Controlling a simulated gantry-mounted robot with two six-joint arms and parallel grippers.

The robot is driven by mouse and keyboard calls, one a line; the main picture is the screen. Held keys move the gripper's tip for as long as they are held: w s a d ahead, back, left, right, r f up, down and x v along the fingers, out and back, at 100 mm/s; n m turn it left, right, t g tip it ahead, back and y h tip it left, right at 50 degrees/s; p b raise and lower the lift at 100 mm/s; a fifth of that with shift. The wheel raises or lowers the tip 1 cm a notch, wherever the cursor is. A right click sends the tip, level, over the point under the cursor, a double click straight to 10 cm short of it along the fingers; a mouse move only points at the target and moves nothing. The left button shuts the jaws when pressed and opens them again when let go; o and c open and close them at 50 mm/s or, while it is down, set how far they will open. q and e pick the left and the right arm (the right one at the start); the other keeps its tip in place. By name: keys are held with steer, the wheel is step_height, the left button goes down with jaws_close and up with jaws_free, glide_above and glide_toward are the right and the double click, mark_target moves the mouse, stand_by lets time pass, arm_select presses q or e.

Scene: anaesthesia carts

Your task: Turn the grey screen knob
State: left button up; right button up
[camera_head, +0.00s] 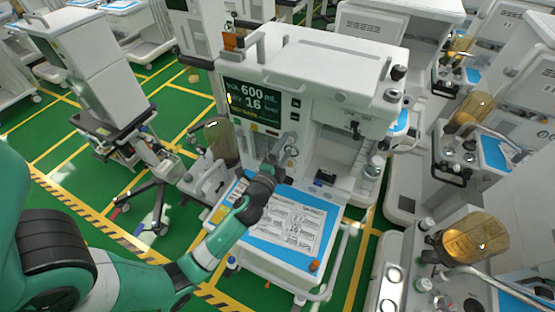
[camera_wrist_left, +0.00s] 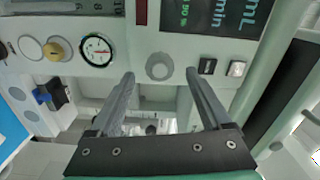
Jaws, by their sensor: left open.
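The grey round screen knob (camera_wrist_left: 159,67) sits on the white machine panel in the left wrist view, next to the dark screen (camera_wrist_left: 215,15). My left gripper (camera_wrist_left: 158,74) is open, and its two fingers point at the panel with the knob between their tips in the picture. I cannot tell whether the fingertips reach around it or stop short; no contact shows. In the head view the same screen (camera_head: 252,105) is lit with numbers, and my left gripper (camera_head: 284,150) is just below its right side. There the knob is not clearly visible. My right gripper is not in view.
A round gauge (camera_wrist_left: 97,50) and two small buttons (camera_wrist_left: 222,68) flank the knob. A blue mat (camera_head: 285,228) with printed sheets lies on the cart's tray below my left arm. An amber canister (camera_head: 222,140) stands left of the machine. Other carts crowd the right.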

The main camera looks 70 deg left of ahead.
arm_select(q)
steer(key=b+v, duration=0.1)
steer(key=v, duration=0.7)
steer(key=shift+s+d, duration=0.1)
